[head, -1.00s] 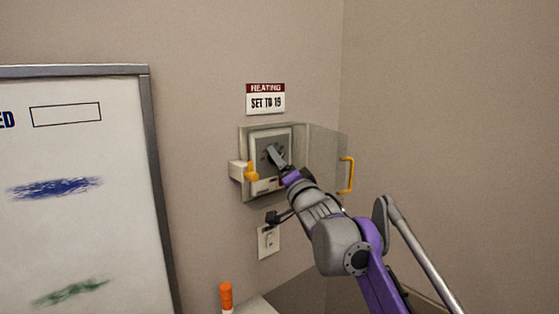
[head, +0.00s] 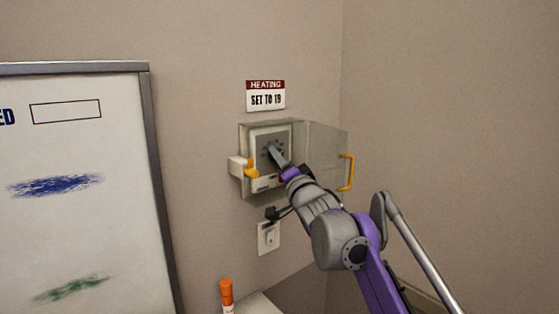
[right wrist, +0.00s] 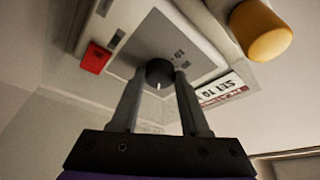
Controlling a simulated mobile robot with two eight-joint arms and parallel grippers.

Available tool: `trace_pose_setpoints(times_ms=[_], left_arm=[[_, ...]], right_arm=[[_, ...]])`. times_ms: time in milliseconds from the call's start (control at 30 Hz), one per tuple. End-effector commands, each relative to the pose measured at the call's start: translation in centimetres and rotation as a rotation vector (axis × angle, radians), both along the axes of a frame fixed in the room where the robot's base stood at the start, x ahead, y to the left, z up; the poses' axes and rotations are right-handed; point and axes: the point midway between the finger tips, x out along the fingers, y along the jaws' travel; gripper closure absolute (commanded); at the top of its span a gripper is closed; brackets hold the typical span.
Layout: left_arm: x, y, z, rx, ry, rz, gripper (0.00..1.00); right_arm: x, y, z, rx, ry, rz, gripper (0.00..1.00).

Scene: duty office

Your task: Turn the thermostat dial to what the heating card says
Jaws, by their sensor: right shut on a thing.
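The heating card (head: 265,96) on the wall reads "HEATING SET TO 19"; part of it also shows upside down in the right wrist view (right wrist: 222,90). Below it the thermostat (head: 257,141) sits in a wall box whose clear door (head: 324,150) stands open to the right. My right gripper (head: 274,154) reaches into the box. In the right wrist view its two fingers are shut on the dark round dial (right wrist: 159,72), which has a white pointer mark. My left gripper is not in view.
The door has a yellow handle (head: 347,172). A yellow latch (head: 251,167) is on the box's left side. A light switch (head: 268,238) is below. A whiteboard (head: 90,150) fills the left, and an orange-capped marker (head: 227,293) stands below.

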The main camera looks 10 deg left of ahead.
Motion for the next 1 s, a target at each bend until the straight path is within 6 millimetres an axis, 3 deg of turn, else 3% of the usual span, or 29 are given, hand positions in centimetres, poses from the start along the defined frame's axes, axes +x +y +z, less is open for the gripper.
trace_pose_setpoints(times_ms=[1000], left_arm=[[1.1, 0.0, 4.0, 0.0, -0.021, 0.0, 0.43]], right_arm=[[0.4, -0.3, -0.1, -0.346, -0.447, -0.001, 1.0]])
